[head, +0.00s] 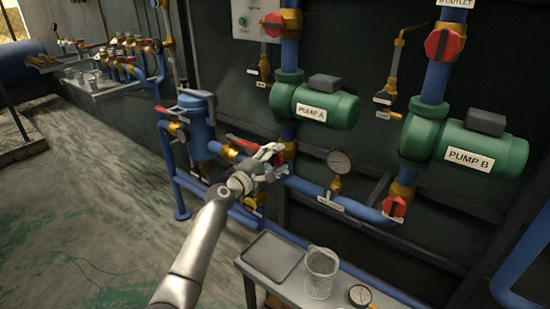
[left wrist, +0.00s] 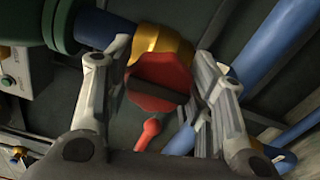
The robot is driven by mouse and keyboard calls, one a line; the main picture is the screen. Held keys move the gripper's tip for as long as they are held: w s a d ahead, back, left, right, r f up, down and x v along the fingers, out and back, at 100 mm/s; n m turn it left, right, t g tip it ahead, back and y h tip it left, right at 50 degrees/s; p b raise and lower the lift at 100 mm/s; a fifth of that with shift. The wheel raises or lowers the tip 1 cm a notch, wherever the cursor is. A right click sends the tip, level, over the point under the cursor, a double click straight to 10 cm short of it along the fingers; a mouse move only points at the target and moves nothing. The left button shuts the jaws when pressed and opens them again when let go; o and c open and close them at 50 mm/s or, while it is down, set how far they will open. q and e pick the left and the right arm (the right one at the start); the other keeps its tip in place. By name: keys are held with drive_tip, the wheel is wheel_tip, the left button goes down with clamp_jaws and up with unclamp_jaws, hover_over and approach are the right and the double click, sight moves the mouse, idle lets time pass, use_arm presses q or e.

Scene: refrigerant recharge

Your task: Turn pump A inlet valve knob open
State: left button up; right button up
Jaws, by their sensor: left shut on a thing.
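The green Pump A (head: 318,107) is mounted on the wall, with a blue pipe running down below it. My left gripper (head: 273,154) is at the valve under the pump and mostly hides the knob in the head view. In the left wrist view, the red faceted knob (left wrist: 160,78) with a dark bar across its face sits between the two fingers of my left gripper (left wrist: 163,62). The gripper is shut on the knob. A brass fitting (left wrist: 160,45) shows behind it. My right gripper is not in view.
Pump B (head: 470,155) stands to the right, with its red inlet knob (head: 395,207) below. A pressure gauge (head: 339,162) rises from the lower blue pipe. A red lever handle (head: 240,143) lies just left of the gripper. A bench with a dark tray (head: 272,256) and wire basket (head: 320,271) stands in front.

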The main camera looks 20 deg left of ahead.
use_arm(q)
drive_tip(key=shift+f, duration=0.1)
drive_tip(key=o, duration=1)
drive_tip(key=shift+o, duration=0.2)
drive_tip(key=v, duration=1.2)
